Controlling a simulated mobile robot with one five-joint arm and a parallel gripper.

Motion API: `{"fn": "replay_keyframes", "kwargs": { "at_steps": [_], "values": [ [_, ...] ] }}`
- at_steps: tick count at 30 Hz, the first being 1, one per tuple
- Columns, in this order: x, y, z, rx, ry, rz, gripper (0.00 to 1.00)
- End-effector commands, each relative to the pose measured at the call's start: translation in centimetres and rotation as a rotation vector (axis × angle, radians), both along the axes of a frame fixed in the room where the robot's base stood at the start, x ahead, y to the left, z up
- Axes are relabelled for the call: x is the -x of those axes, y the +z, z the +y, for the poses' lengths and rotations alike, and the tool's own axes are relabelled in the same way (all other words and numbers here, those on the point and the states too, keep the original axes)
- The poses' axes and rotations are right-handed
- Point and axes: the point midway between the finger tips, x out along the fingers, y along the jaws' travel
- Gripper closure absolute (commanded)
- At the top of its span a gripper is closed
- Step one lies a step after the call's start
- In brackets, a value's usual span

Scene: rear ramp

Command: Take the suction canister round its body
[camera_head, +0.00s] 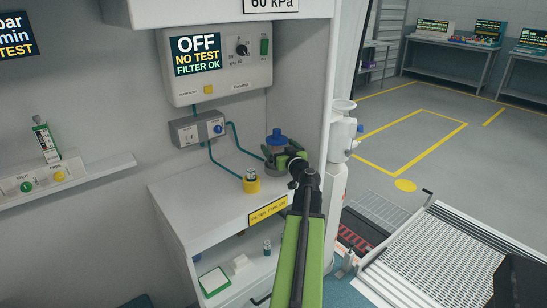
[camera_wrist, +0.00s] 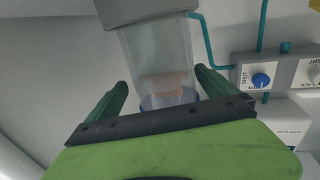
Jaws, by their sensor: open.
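The suction canister (camera_head: 276,146) stands on the white counter under the wall unit, with a blue cap on top and a dark grey holder about its lower part. In the wrist view its clear body (camera_wrist: 158,58) shows with a pinkish patch inside, and a blue rim near my palm. My gripper (camera_head: 288,160) is at the canister. In the wrist view its green fingers (camera_wrist: 161,78) are open, one on each side of the body, with visible gaps. My arm and fingers hide part of the canister's lower side in the head view.
A grey valve block (camera_head: 198,129) with a blue knob is on the wall, and blue-green tubes run down from it. A yellow-based jar (camera_head: 251,181) stands on the counter left of the canister. A white cabinet post (camera_head: 328,120) rises close on the right.

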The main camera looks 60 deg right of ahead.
Motion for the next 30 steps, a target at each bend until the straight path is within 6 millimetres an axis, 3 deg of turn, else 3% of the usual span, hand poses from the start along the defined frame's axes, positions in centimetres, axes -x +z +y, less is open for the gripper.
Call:
{"fn": "replay_keyframes", "kwargs": {
  "at_steps": [2, 18, 26, 30],
  "values": [
    [-0.2, 0.0, 0.2, 0.0, 0.004, 0.0, 0.11],
    [-0.6, 0.0, 0.5, 0.0, 0.009, -0.001, 0.8],
    [-0.7, 0.3, 0.5, 0.0, 0.01, -0.001, 0.8],
    [-0.7, 1.8, 0.6, 0.0, 0.01, -0.001, 0.8]
  ]
}}
